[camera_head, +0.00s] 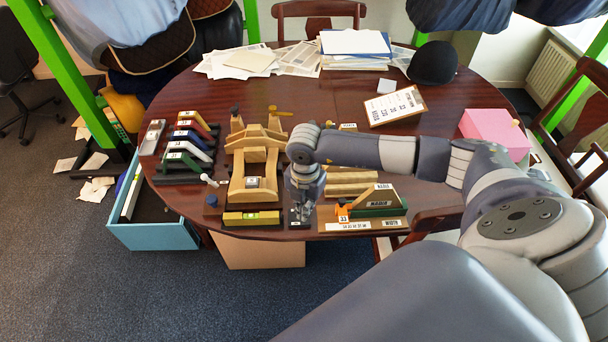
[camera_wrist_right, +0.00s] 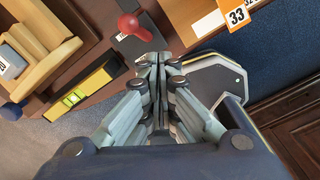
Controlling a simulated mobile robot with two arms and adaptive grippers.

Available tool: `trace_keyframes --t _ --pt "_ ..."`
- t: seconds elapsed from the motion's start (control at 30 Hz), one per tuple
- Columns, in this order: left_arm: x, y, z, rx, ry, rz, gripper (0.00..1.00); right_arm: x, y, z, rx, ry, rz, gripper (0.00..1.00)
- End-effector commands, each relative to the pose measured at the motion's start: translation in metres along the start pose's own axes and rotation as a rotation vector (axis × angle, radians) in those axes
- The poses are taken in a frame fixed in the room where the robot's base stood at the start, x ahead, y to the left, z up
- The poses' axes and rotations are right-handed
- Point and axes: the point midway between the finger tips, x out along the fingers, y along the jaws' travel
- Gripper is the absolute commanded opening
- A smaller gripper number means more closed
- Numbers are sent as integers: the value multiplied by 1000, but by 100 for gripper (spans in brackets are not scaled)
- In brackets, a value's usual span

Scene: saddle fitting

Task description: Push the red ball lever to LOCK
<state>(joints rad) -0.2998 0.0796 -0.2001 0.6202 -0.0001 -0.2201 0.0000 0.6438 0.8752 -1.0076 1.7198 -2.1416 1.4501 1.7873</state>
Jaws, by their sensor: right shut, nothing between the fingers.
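The red ball lever (camera_wrist_right: 129,24) shows in the right wrist view as a red ball on a short red stem, over a dark plate on the table. My right gripper (camera_wrist_right: 160,62) is shut and empty, its fingertips just beside the end of the stem. I cannot tell whether they touch it. In the head view my right gripper (camera_head: 302,207) points down at the table's front edge and hides the lever. The LOCK marking cannot be read in either view. My left gripper is in neither view.
A wooden saddle-shaped frame (camera_head: 241,188) and a yellow level (camera_head: 252,218) stand left of the gripper. A board with an orange tag (camera_head: 342,212) and a green-edged wedge (camera_head: 378,202) lies to the right. The table's front edge is close by.

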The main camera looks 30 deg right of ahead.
Motion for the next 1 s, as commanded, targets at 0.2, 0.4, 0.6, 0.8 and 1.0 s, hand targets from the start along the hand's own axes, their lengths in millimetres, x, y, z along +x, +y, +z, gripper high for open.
trace_keyframes --t 0.2,0.4,0.6,0.8,1.0 --pt "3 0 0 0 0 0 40 1 2 4 0 -1 0 0" --pt "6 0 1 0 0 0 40 1 6 10 1 0 1 0" --pt "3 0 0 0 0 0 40 -5 7 10 0 0 1 0" --pt "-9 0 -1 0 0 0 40 -21 6 11 0 0 1 0" --pt "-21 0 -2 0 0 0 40 -36 6 11 1 0 0 0"
